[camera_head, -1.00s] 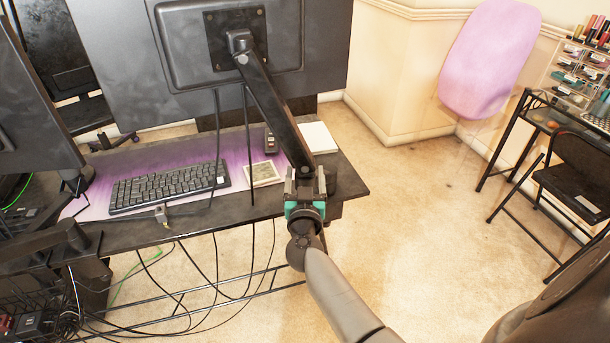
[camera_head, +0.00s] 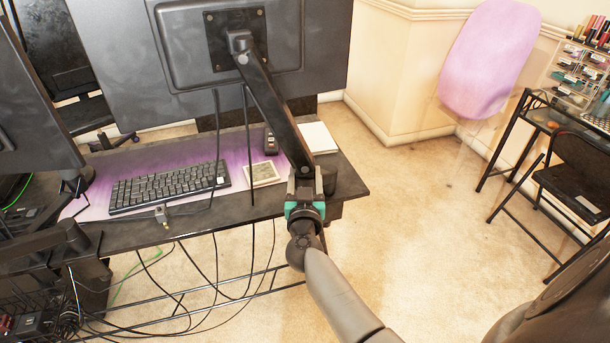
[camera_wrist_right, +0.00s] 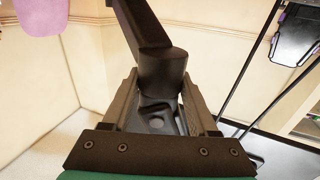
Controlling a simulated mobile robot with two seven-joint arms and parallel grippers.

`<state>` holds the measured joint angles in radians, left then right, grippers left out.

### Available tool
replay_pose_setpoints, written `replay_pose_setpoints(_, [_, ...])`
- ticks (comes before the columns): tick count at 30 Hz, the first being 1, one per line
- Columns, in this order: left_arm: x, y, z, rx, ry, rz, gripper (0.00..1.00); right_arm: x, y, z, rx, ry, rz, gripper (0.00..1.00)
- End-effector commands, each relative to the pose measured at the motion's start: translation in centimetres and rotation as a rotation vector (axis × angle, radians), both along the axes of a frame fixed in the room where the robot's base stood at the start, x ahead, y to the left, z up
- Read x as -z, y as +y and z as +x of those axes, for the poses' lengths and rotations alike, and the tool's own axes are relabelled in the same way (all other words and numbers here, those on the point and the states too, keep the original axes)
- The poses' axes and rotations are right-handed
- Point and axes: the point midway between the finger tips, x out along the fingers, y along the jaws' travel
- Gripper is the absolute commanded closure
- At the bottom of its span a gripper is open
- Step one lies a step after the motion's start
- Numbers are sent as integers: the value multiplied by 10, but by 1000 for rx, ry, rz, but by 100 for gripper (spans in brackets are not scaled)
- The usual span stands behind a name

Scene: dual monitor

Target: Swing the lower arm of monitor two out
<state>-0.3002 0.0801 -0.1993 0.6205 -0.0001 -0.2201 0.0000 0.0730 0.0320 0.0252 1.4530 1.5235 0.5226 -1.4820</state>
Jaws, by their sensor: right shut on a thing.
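The large dark monitor (camera_head: 180,50) in the head view has its back to me. A black monitor arm (camera_head: 273,105) runs from its mounting plate down to the right, ending in a joint at my right gripper (camera_head: 305,183). The right gripper is shut on this joint. In the wrist view the arm's joint (camera_wrist_right: 163,72) sits between the two fingers of the right gripper (camera_wrist_right: 160,105). The link below the joint is mostly hidden, so I cannot tell how it runs. My left gripper is not in view.
A dark desk (camera_head: 345,185) with a keyboard (camera_head: 170,187) lies behind the arm. Cables (camera_head: 252,165) hang in front of it. Another monitor (camera_head: 35,110) stands at the left. Open carpet (camera_head: 430,210) lies right of the desk, before a black chair (camera_head: 575,190).

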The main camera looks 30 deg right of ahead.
Motion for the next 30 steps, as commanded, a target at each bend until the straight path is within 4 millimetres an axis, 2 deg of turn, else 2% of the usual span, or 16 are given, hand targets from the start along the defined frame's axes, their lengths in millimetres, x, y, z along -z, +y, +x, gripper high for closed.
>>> replay_pose_setpoints(17, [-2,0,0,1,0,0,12,0,5,7,52,0,4,100])
replay_pose_setpoints(26, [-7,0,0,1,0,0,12,-1,11,21,124,-1,5,100])
replay_pose_setpoints(30, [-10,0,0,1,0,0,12,-2,16,34,118,0,4,100])
